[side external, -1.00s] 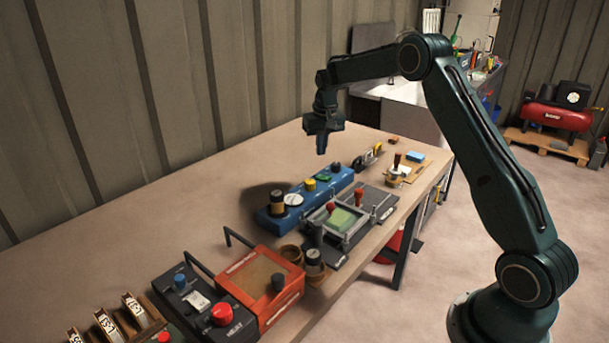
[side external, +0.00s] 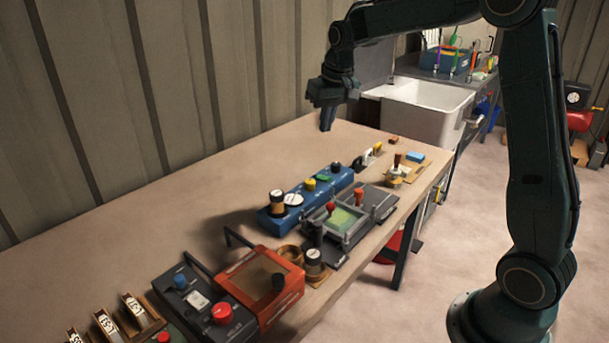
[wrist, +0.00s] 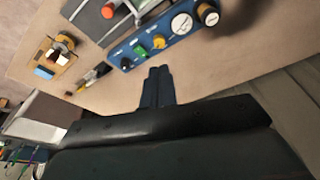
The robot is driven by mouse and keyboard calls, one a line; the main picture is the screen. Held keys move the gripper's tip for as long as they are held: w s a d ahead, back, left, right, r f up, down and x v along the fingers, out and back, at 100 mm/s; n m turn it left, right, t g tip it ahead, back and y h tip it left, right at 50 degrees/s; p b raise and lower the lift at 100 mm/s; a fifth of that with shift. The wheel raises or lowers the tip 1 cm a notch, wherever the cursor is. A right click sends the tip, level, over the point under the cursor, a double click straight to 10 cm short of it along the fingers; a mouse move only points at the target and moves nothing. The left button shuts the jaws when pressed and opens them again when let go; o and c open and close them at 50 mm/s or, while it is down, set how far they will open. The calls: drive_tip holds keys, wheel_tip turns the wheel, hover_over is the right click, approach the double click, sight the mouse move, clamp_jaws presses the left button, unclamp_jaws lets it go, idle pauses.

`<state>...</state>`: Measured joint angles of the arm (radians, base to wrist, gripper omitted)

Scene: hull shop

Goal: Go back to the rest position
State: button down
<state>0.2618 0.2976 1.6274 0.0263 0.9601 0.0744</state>
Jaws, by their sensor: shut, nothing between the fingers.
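My gripper (side external: 327,120) hangs above the far part of the workbench (side external: 120,222), fingers pointing down. Its fingers are together with nothing between them. In the wrist view, my gripper (wrist: 157,72) shows two dark fingers side by side over the bare bench top. The blue control box (side external: 305,197), with a gauge and coloured knobs, stands below and nearer the camera, apart from the gripper. It also shows in the wrist view (wrist: 170,42).
A grey fixture with a green block (side external: 342,220), an orange box (side external: 262,285) and a black box with a red knob (side external: 205,307) line the bench's front side. A white sink (side external: 425,105) stands beyond the bench. A ribbed wall runs behind.

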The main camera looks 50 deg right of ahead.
drive_tip(key=s+a+r+n, duration=0.1)
drive_tip(key=s+a+r, duration=0.35)
drive_tip(key=s, duration=0.25)
drive_tip(key=s+a+f+n+t, duration=0.1)
drive_tip(key=s+a, duration=0.2)
drive_tip(key=s, duration=0.4)
drive_tip(key=s+a+f+n+t, duration=0.1)
drive_tip(key=s+a, duration=0.1)
drive_tip(key=s, duration=0.6)
drive_tip(key=s+a+n+y, duration=0.1)
drive_tip(key=s+a, duration=0.2)
drive_tip(key=s, duration=0.4)
drive_tip(key=shift+s+a+f+t, duration=0.2)
drive_tip(key=shift+a+f+t, duration=0.1)
drive_tip(key=shift+f+t, duration=0.1)
